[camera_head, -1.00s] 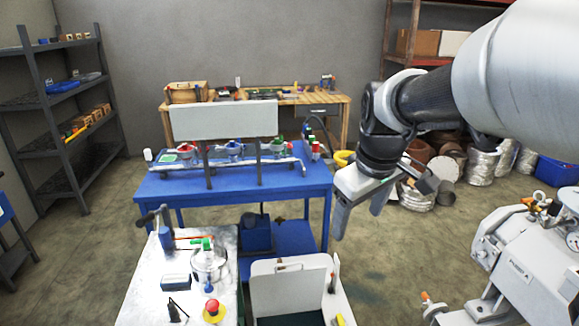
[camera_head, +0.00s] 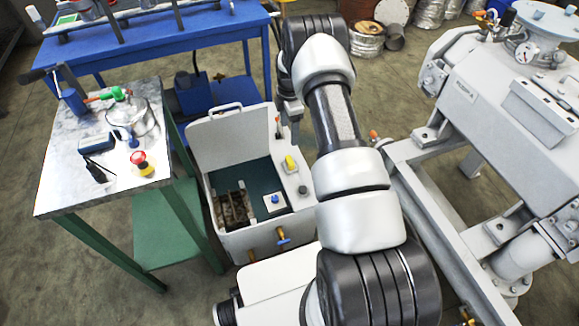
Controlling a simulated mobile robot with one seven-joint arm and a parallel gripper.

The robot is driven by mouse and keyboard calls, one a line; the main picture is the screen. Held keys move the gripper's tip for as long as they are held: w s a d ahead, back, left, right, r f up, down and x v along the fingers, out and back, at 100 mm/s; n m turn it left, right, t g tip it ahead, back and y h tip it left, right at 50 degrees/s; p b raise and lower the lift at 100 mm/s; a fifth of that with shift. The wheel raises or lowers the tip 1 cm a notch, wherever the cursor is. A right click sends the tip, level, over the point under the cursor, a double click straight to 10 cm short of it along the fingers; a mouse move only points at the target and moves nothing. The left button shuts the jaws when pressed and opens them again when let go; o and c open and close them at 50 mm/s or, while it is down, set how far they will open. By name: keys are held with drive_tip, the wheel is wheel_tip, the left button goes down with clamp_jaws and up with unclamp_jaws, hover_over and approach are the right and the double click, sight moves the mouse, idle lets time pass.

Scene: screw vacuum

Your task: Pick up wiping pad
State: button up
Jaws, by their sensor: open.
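I cannot tell for certain which thing is the wiping pad. A small flat block with a dark blue body and lighter top (camera_head: 97,141) lies on the metal-topped table, and may be it. A white square piece with a blue knob (camera_head: 275,203) sits inside the open white washing unit. My gripper (camera_head: 290,108) shows only in part, beyond my arm, above the back right of that unit. It is open, with nothing seen between its fingers, and it is apart from both pieces.
The metal-topped table (camera_head: 60,190) also bears a clear pot (camera_head: 143,122), a red button (camera_head: 140,160) and a black tool (camera_head: 97,170). The white unit (camera_head: 235,240) has its lid raised. A large grey machine (camera_head: 510,120) stands right of my arm.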

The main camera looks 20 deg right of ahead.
drive_tip(key=b, duration=0.2)
hover_over(290, 160)
wheel_tip(290, 160, down, 10)
drive_tip(key=shift+s+a+f, duration=0.1)
drive_tip(key=shift+a+f, duration=0.05)
drive_tip(key=shift+f, duration=0.05)
drive_tip(key=shift+w+f+b, duration=0.2)
drive_tip(key=shift+f+b, duration=0.55)
drive_tip(key=shift+f, duration=2.2)
drive_tip(key=c, duration=1.1)
drive_tip(key=shift+c, duration=0.2)
wheel_tip(290, 160, up, 10)
drive_tip(key=p, duration=0.2)
